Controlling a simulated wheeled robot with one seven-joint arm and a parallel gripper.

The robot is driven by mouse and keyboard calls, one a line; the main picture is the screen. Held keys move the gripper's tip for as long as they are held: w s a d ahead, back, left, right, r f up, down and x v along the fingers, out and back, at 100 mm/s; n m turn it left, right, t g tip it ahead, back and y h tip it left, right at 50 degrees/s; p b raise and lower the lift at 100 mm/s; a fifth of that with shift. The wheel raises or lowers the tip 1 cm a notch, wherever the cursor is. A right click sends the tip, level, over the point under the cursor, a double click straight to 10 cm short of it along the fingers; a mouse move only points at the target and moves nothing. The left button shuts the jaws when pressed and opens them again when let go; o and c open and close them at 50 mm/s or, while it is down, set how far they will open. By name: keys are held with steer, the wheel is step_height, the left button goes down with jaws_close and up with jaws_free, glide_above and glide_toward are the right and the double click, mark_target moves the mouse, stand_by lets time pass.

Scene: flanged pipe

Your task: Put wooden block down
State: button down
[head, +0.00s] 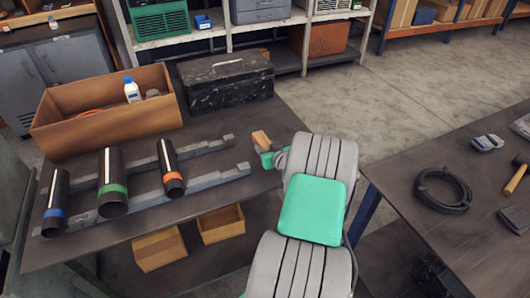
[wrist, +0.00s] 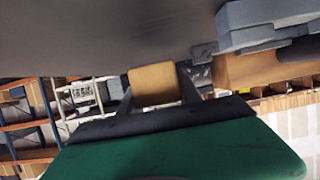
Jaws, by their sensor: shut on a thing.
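A small light-brown wooden block (head: 261,140) is held in my gripper (head: 268,150) near the right edge of the dark worktable (head: 225,206). In the wrist view the wooden block (wrist: 153,84) sits between the two dark fingers of my gripper (wrist: 153,95), which are shut on it. The dark tabletop (wrist: 90,35) fills the upper part of that view. I cannot tell whether the block touches the table. My arm hides part of the table's right side in the head view.
Three black pipes with blue (head: 55,204), green (head: 112,184) and orange (head: 170,168) bands rest across grey rails (head: 215,178) left of my gripper. A wooden crate (head: 105,118) and black toolbox (head: 226,84) stand behind. Bare tabletop lies between toolbox and rails.

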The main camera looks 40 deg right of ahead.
steer(key=shift+w+d+f, duration=0.1)
steer(key=shift+w+f, duration=0.15)
steer(key=shift+f, duration=0.1)
step_height(320, 180, down, 3)
steer(key=shift+d+f+p, duration=0.1)
steer(key=shift+p, duration=0.5)
steer(key=shift+f+b, duration=0.2)
steer(key=shift+b, duration=0.15)
steer(key=c, duration=0.8)
jaws_free()
steer(key=shift+r, duration=0.1)
